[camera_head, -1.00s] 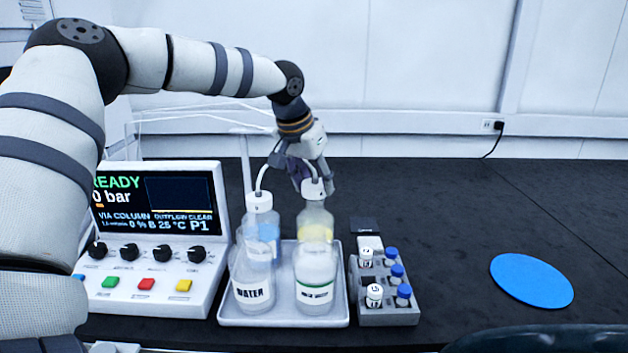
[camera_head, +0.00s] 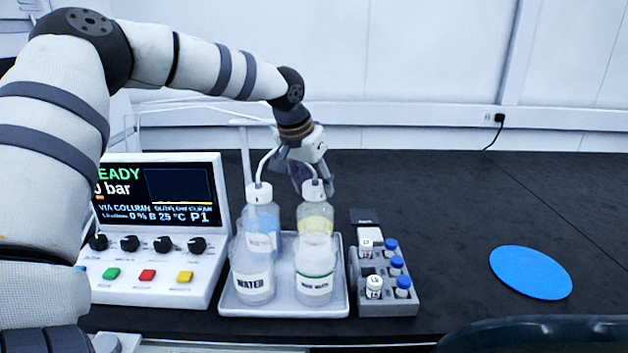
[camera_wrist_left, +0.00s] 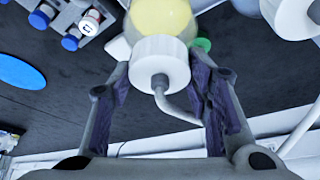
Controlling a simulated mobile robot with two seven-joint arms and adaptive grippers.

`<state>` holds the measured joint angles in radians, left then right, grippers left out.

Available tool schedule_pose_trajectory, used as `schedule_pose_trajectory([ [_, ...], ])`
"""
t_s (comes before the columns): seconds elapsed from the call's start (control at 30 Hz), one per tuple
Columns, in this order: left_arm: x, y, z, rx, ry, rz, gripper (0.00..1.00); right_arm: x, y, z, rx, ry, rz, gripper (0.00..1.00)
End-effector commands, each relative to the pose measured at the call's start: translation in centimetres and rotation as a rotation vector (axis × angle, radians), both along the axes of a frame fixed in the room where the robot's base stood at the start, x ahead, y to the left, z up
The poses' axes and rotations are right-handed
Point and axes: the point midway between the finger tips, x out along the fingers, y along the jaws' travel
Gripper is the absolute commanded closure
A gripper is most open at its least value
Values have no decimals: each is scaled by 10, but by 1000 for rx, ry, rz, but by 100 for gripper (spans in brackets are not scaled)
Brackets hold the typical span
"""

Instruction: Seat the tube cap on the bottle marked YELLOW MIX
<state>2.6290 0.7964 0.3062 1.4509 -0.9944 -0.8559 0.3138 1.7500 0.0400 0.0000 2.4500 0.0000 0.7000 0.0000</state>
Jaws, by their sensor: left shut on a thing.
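The bottle with yellow liquid (camera_head: 315,216) stands at the back right of the tray; the front bottle partly hides it and I cannot read its label. It also shows at the top of the wrist view (camera_wrist_left: 160,16). My left gripper (camera_head: 313,184) is shut on the white tube cap (camera_wrist_left: 160,62), one finger on each side. The cap (camera_head: 314,188) sits upright at the mouth of the yellow bottle, its bent tube leading away. They appear to touch, but I cannot tell how fully the cap is down. My right gripper is not in view.
The white tray (camera_head: 338,297) also holds a capped blue-liquid bottle (camera_head: 262,228), a WATER bottle (camera_head: 253,280) and a green-striped bottle (camera_head: 314,278). The control unit (camera_head: 160,235) stands left, a vial rack (camera_head: 388,305) right. A blue disc (camera_head: 531,272) lies on otherwise clear bench.

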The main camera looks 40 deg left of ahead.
Motion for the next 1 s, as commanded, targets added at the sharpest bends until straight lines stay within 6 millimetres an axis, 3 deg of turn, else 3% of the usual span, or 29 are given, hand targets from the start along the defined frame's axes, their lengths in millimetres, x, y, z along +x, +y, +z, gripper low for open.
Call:
schedule_pose_trajectory([
  [0.27,0,0,-4,0,0,0,84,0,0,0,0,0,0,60],
  [0.3,0,0,-4,0,0,0,51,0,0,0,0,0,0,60],
  [0.4,0,0,-4,0,0,0,32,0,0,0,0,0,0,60],
  [0.6,0,0,-4,0,0,0,32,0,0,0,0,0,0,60],
  [0.63,0,0,-4,0,1,0,30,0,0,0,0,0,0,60],
  [0.7,0,0,-4,0,1,0,15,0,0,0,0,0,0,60],
  [1.0,0,0,-4,0,1,0,15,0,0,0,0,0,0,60],
])
